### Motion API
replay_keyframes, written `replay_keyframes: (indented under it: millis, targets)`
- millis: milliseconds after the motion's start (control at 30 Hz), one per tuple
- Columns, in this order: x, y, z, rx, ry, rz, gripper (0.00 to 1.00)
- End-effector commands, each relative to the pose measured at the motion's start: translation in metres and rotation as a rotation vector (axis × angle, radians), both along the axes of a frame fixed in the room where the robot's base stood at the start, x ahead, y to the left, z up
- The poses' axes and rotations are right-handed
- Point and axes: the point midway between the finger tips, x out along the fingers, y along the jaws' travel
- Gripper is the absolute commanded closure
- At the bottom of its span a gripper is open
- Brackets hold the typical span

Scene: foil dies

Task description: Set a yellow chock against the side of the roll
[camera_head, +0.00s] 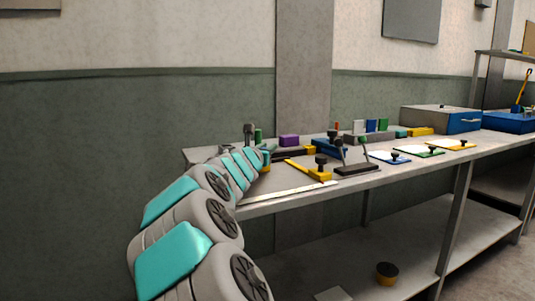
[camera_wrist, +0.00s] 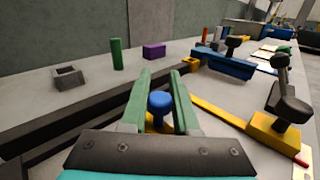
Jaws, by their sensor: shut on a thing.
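My gripper (camera_wrist: 160,74) has its two green fingers on either side of a yellow chock (camera_wrist: 160,125) with a blue round knob, which it holds between them. In the head view my gripper (camera_head: 263,153) is over the left end of the bench, mostly behind my own arm. Another yellow piece (camera_wrist: 272,132) with a black knob stands to the right of the fingers; it also shows in the head view (camera_head: 319,176). I cannot make out the roll for certain in either view. The underside of the held chock is hidden.
A green cylinder (camera_wrist: 117,54), a purple block (camera_wrist: 154,51) and a grey hollow block (camera_wrist: 68,77) stand beyond the fingers. A blue block (camera_wrist: 222,66) is farther right. A black clamp stand (camera_head: 357,169) and a steel strip (camera_head: 288,194) occupy the bench's front.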

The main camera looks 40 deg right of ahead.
Motion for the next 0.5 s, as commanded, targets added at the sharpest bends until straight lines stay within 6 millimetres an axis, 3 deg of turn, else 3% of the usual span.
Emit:
replay_keyframes:
  millis: [100, 467, 500]
  targets:
    - [-0.0004, -0.0001, -0.0112, 0.000, 0.000, 0.000, 1.00]
    - [-0.0003, 0.0000, -0.0140, 0.000, -0.001, 0.000, 1.00]
    - [-0.0003, 0.0000, -0.0130, 0.000, -0.001, 0.000, 0.68]
